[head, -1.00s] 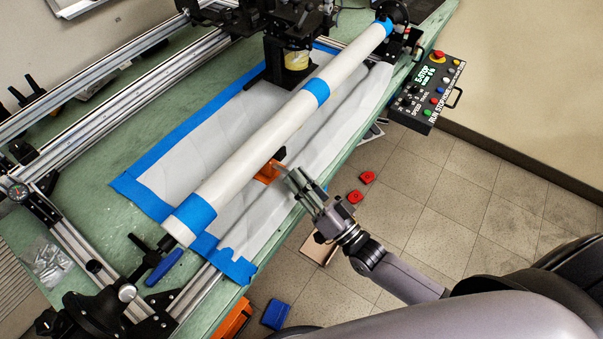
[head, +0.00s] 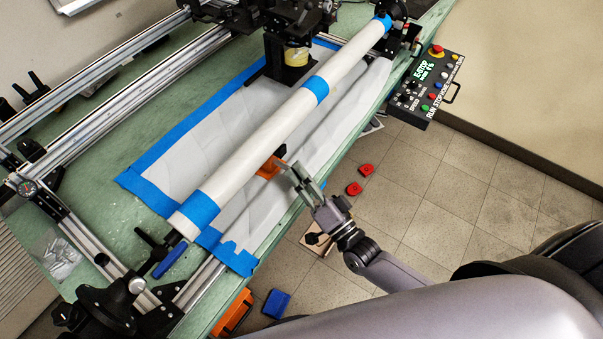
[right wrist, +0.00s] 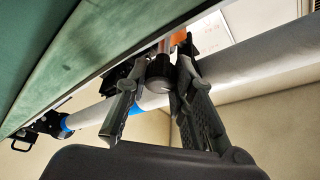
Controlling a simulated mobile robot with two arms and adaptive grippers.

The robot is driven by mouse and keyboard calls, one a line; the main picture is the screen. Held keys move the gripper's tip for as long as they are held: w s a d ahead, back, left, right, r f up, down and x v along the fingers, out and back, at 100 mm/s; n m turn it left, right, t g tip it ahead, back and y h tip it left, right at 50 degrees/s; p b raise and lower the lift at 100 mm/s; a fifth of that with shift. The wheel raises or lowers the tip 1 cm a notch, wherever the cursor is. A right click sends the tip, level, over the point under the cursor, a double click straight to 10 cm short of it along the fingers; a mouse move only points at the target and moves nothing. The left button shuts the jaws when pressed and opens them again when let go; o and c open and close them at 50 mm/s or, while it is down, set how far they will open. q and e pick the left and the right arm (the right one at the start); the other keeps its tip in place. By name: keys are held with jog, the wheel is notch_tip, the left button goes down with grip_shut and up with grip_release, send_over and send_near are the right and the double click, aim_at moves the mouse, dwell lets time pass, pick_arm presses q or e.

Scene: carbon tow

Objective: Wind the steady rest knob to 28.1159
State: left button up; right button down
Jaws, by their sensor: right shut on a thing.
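The steady rest is an orange block (head: 268,168) under the white tube (head: 255,142); its orange part also shows at the top of the right wrist view (right wrist: 178,39). Its dark round knob (right wrist: 160,73) faces me in the right wrist view. My right gripper (head: 296,172) reaches in from the right beside the block and is shut on the knob, one finger on each side. In the head view the fingers hide the knob. No reading of the knob's setting is legible. My left gripper is not in view.
A control box (head: 425,88) hangs at the bench's right edge. The green bench edge (right wrist: 85,65) runs close by the right gripper. Two red pieces (head: 360,178) and a blue box (head: 276,304) lie on the floor. A blue-handled tool (head: 169,263) is near the tube's near end.

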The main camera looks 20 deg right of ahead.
jog(key=c, duration=1.3)
grip_release()
jog(key=shift+c, duration=0.2)
jog(key=v, duration=1.2)
